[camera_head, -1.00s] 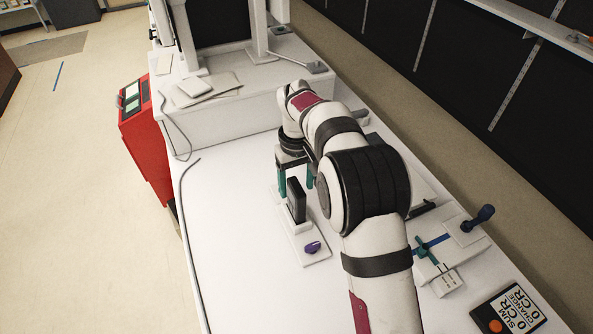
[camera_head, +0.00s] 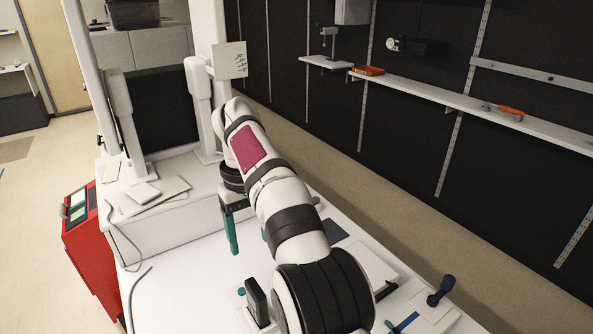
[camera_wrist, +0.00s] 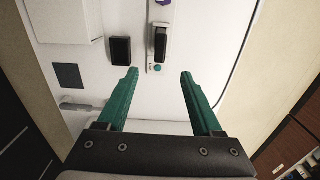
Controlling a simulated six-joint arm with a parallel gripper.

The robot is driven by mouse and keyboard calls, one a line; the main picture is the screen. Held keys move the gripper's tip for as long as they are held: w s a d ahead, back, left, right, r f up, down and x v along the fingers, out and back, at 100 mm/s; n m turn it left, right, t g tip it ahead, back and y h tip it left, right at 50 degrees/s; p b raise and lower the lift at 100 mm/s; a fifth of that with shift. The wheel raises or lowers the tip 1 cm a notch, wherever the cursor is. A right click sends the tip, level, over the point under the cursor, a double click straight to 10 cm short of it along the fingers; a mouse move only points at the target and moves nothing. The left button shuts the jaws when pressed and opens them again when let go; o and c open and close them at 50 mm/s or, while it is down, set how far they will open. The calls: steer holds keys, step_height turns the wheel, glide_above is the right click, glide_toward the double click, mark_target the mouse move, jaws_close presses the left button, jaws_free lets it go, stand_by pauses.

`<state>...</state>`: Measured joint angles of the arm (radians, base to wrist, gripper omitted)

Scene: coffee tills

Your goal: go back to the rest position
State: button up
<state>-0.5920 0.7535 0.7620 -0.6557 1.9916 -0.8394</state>
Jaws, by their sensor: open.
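My gripper (camera_wrist: 158,74) is open with nothing between its two green fingers. In the head view my gripper (camera_head: 249,243) hangs above the white counter (camera_head: 180,283), short of the raised back step. In the wrist view, a black upright piece (camera_wrist: 160,44) on a pale base lies beyond the fingertips, with a small teal round knob (camera_wrist: 157,68) beside it. The same black piece (camera_head: 257,301) shows in the head view at the bottom, partly hidden by my arm. One finger is mostly hidden behind my arm in the head view.
A red machine (camera_head: 90,245) stands left of the counter. A raised white step (camera_head: 165,230) with flat cards and a tall frame stands at the back. A wall shelf (camera_head: 480,105) runs along the right.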

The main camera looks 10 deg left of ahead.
steer(key=s+d+r+m, duration=0.2)
steer(key=s+d+m, duration=0.15)
steer(key=d, duration=0.45)
steer(key=s+d+r+m, duration=0.2)
steer(key=s+d, duration=0.3)
steer(key=d, duration=0.2)
steer(key=s+d+f+m+y, duration=0.1)
steer(key=s+d+f+m, duration=0.3)
steer(key=s, duration=0.6)
steer(key=s+d+f+m, duration=0.5)
steer(key=s+f, duration=0.1)
steer(key=s, duration=0.4)
steer(key=shift+s+d+y, duration=0.3)
steer(key=shift+d+y, duration=0.1)
